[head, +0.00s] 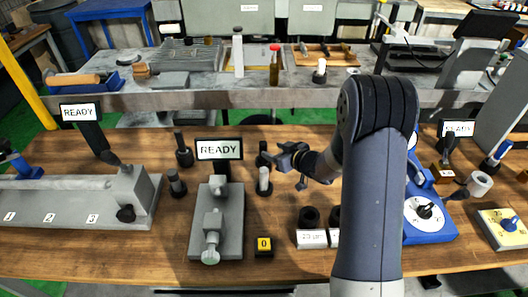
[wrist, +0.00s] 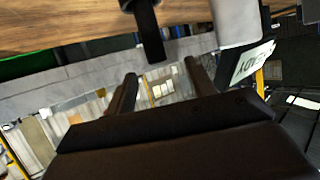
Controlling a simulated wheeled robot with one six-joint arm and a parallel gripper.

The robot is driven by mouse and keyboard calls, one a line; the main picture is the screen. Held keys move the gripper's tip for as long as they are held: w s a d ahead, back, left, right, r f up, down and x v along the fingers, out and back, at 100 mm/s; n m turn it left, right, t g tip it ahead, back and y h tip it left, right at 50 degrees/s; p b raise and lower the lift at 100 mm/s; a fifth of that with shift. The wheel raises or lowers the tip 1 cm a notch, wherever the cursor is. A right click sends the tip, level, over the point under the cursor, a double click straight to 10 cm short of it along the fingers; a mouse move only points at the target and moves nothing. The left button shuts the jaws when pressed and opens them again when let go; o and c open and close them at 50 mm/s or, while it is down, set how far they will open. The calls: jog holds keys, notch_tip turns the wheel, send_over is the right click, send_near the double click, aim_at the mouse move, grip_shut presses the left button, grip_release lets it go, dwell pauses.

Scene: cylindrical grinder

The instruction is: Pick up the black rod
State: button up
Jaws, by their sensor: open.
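The black rod (head: 263,148) stands upright in a dark round holder on the wooden bench, left of my gripper in the head view. In the wrist view, which is upside down, the black rod (wrist: 150,32) comes down from the top, ahead of and roughly between the fingertips. My gripper (head: 283,158) points left toward it. Its two fingers in the wrist view (wrist: 160,68) are spread with nothing between them. The rod looks apart from the fingers. The gripper partly hides the holder area in the head view.
A pale rod (head: 264,179) stands in a holder just nearer than the black rod. Two other dark rods (head: 183,149) and (head: 175,182) stand farther left. A grey fixture (head: 228,235) with a READY display (head: 220,150) and a yellow block (head: 264,246) are nearby.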

aim_at(260, 143)
jog(key=x, duration=0.4)
jog(key=shift+w+a, duration=0.1)
jog(key=shift+d+p+x, duration=0.15)
jog(key=shift+p+x, duration=0.5)
jog(key=shift+x, duration=0.7)
jog(key=shift+d+p+x, duration=0.15)
jog(key=shift+p+x, duration=0.45)
jog(key=shift+x, duration=0.7)
jog(key=shift+w+f, duration=0.1)
jog(key=shift+w, duration=0.1)
jog(key=shift+c, duration=0.2)
grip_shut()
